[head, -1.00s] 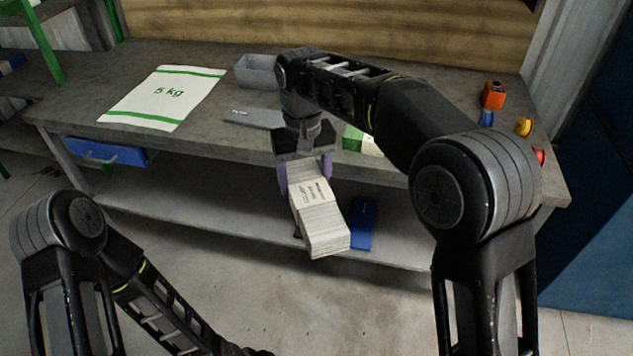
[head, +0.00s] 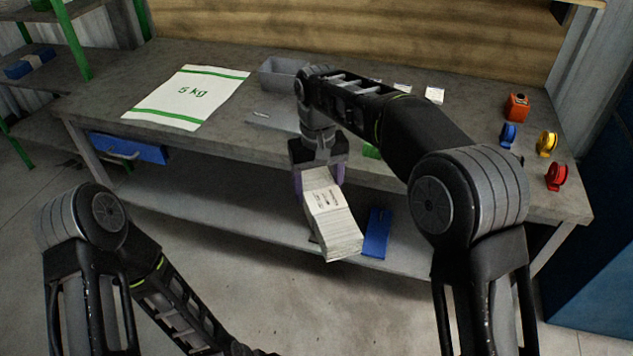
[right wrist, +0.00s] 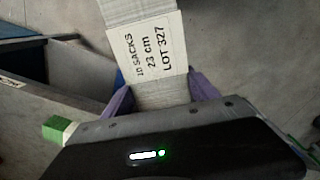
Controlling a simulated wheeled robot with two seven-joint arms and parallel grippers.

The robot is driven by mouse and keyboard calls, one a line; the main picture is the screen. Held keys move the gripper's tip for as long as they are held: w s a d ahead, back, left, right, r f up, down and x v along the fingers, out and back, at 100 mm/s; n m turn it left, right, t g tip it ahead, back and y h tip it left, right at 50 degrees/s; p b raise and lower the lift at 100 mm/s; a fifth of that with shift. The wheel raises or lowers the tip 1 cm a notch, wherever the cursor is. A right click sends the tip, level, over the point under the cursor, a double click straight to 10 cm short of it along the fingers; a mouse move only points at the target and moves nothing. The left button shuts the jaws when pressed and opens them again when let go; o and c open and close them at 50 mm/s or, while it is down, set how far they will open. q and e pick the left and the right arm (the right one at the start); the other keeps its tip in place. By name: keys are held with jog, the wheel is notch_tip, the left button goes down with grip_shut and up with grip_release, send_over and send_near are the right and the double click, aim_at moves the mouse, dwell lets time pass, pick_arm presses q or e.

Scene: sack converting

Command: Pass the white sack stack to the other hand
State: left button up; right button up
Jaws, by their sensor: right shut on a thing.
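The white sack stack (head: 336,226) is a thick bundle with a printed label, held in front of the bench edge and tilted downward toward me. My right gripper (head: 320,182) is shut on its far end, with a purple finger on each side. In the right wrist view the label on the stack (right wrist: 150,52) reads "10 SACKS 23 cm LOT 327", and the right gripper's fingers (right wrist: 160,92) flank the stack. My left arm comes in at the lower left, apart from the stack. Its gripper is not visible at the bottom edge.
A blue item (head: 376,233) is on the lower shelf (head: 200,208). Open floor lies in front.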

aim_at(332, 218)
jog(key=s+n, duration=0.1)
jog(key=s, duration=0.2)
jog(key=s+d+n, duration=0.1)
jog(key=s+n, duration=0.1)
jog(key=s, duration=0.1)
jog(key=s+d+n, duration=0.1)
jog(key=s, duration=0.2)
jog(key=shift+s+d+n, duration=0.15)
jog(key=shift+s+n, duration=0.15)
jog(key=shift+n, duration=0.1)
jog(key=w+a+f+n, duration=0.2)
jog(key=f+n, duration=0.1)
jog(key=w+a+f+n, duration=0.1)
jog(key=w+f, duration=0.1)
jog(key=shift+a+n, duration=0.3)
jog(key=shift+r, duration=0.1)
jog(key=s+d+r+m, duration=0.2)
jog(key=r, duration=0.1)
jog(key=s+d+r+m, duration=0.2)
jog(key=r+m, duration=0.1)
jog(key=s+d+r+m, duration=0.2)
jog(key=d+r+m, duration=0.1)
jog(key=r, duration=0.1)
